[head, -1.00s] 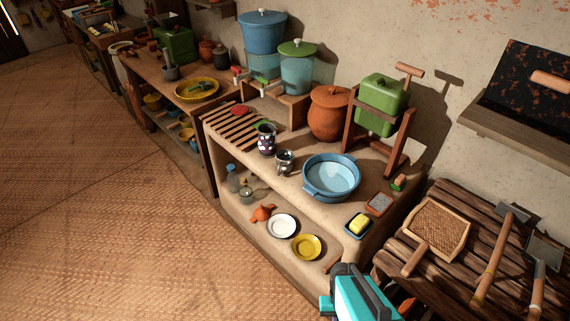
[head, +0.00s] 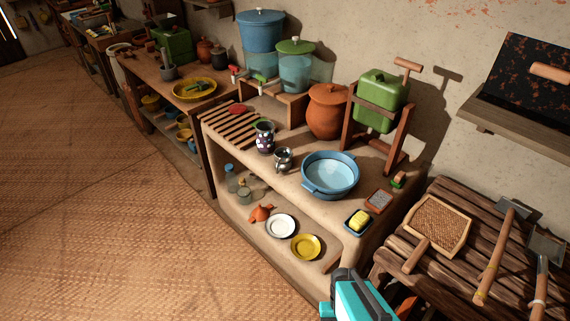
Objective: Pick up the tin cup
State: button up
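A small shiny metal cup (head: 283,159), which looks like the tin cup, stands on top of the clay counter (head: 240,162). It is between a dark spotted tumbler (head: 265,138) on its left and a wide blue basin (head: 330,174) on its right. It appears upright and apart from the basin. A teal and dark grey part of my arm shows at the bottom edge, well below and to the right of the cup. No gripper fingers can be made out.
A slatted wooden rack (head: 231,129) lies left of the tumbler. A clay pot (head: 327,111) and a green container in a wooden frame (head: 380,99) stand behind the basin. A butter-like yellow block (head: 358,219) sits at the front right. Woven floor (head: 130,250) is clear.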

aim_at(283, 155)
jog(key=z, duration=0.05)
jog(key=k, duration=1.3)
jog(key=u, duration=0.15)
jog(key=i, duration=0.5)
jog(key=u, duration=0.7)
jog(key=i, duration=0.6)
jog(key=u, duration=1.1)
jog(key=i, duration=0.95)
jog(key=u, duration=0.6)
